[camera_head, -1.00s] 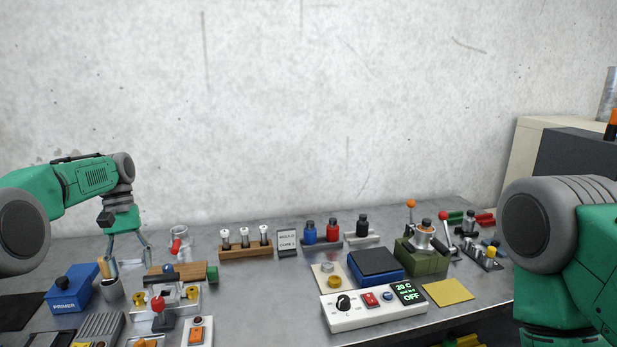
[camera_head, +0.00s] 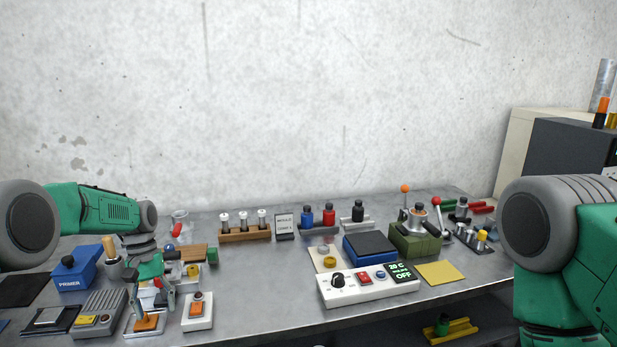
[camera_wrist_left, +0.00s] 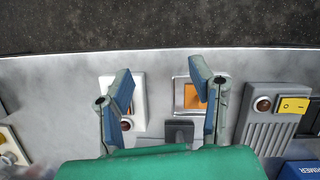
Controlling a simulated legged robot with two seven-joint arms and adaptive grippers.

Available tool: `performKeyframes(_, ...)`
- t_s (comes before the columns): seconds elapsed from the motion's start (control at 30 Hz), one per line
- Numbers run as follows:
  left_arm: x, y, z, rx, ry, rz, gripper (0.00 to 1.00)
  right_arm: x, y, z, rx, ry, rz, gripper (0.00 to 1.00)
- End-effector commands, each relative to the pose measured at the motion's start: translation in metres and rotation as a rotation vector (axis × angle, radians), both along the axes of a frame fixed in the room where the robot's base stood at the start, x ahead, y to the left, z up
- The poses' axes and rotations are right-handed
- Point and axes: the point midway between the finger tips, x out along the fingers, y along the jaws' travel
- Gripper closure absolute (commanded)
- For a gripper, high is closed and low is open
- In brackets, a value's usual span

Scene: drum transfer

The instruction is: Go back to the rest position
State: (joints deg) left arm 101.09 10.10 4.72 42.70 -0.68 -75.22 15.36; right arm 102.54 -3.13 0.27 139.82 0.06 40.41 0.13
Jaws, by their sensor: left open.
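My left gripper (camera_head: 153,298) is open and empty, pointing down above the left front of the metal table (camera_head: 265,302). It is over the small units with orange parts. In the left wrist view its two blue-tipped fingers (camera_wrist_left: 163,88) stand apart, with a grey plate with an orange square (camera_wrist_left: 193,97) and a white switch box (camera_wrist_left: 138,112) below and beyond them.
A white control panel (camera_head: 366,287) sits mid-table. The table's front centre is clear.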

Motion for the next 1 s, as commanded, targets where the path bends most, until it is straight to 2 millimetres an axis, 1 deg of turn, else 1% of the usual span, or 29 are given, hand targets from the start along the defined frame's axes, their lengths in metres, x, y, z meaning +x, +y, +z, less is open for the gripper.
performKeyframes(0.03, -0.008, -0.007, -0.026, 0.001, -0.002, -0.015, 0.51, 0.0, 0.0, -0.008, 0.0, 0.001, 0.0, 0.0)
performKeyframes(0.07, -0.013, -0.011, -0.039, 0.003, -0.008, -0.024, 0.51, 0.0, 0.0, -0.011, 0.0, 0.001, 0.0, 0.0)
performKeyframes(0.17, -0.033, -0.026, -0.091, 0.008, -0.034, -0.062, 0.51, -0.001, 0.0, -0.023, 0.0, 0.001, 0.0, 0.0)
performKeyframes(0.2, -0.045, -0.032, -0.114, 0.011, -0.046, -0.078, 0.51, -0.001, 0.0, -0.029, 0.0, 0.001, 0.0, 0.0)
performKeyframes(0.27, -0.066, -0.042, -0.149, 0.016, -0.068, -0.108, 0.51, -0.001, 0.0, -0.038, 0.0, 0.001, 0.0, 0.0)
performKeyframes(0.3, -0.083, -0.048, -0.171, 0.019, -0.084, -0.127, 0.51, -0.001, 0.0, -0.045, 0.0, 0.001, 0.0, 0.0)
performKeyframes(0.37, -0.111, -0.056, -0.201, 0.024, -0.109, -0.158, 0.51, -0.001, 0.0, -0.054, 0.0, 0.001, 0.0, 0.0)
performKeyframes(0.4, -0.13, -0.061, -0.219, 0.028, -0.126, -0.177, 0.51, -0.001, 0.0, -0.06, 0.0, 0.001, 0.0, 0.0)
performKeyframes(0.47, -0.161, -0.066, -0.243, 0.035, -0.153, -0.209, 0.51, -0.001, 0.0, -0.069, 0.0, 0.001, 0.0, 0.0)
performKeyframes(0.5, -0.184, -0.069, -0.256, 0.039, -0.169, -0.229, 0.51, -0.001, 0.0, -0.075, 0.0, 0.001, 0.0, 0.0)
performKeyframes(0.57, -0.217, -0.073, -0.273, 0.045, -0.194, -0.261, 0.51, -0.001, 0.0, -0.084, 0.0, 0.001, 0.0, 0.0)
performKeyframes(0.6, -0.24, -0.075, -0.281, 0.05, -0.21, -0.279, 0.51, -0.001, 0.0, -0.09, 0.0, 0.001, 0.0, 0.0)
performKeyframes(0.63, -0.257, -0.076, -0.286, 0.053, -0.221, -0.295, 0.51, -0.001, 0.0, -0.095, 0.0, 0.001, 0.0, 0.0)
performKeyframes(0.67, -0.274, -0.076, -0.29, 0.056, -0.233, -0.312, 0.51, -0.001, 0.0, -0.099, 0.0, 0.001, 0.0, 0.0)
performKeyframes(0.7, -0.296, -0.076, -0.293, 0.061, -0.25, -0.331, 0.51, -0.001, 0.0, -0.105, 0.0, 0.001, 0.0, 0.0)
performKeyframes(0.8, -0.344, -0.075, -0.292, 0.073, -0.288, -0.378, 0.51, -0.001, 0.0, -0.118, 0.0, 0.001, 0.0, 0.0)
performKeyframes(0.9, -0.38, -0.073, -0.284, 0.084, -0.32, -0.414, 0.51, -0.001, 0.0, -0.127, 0.0, 0.001, 0.0, 0.0)
performKeyframes(1.0, -0.401, -0.071, -0.275, 0.09, -0.342, -0.438, 0.51, -0.001, 0.0, -0.132, 0.0, 0.001, 0.0, 0.0)
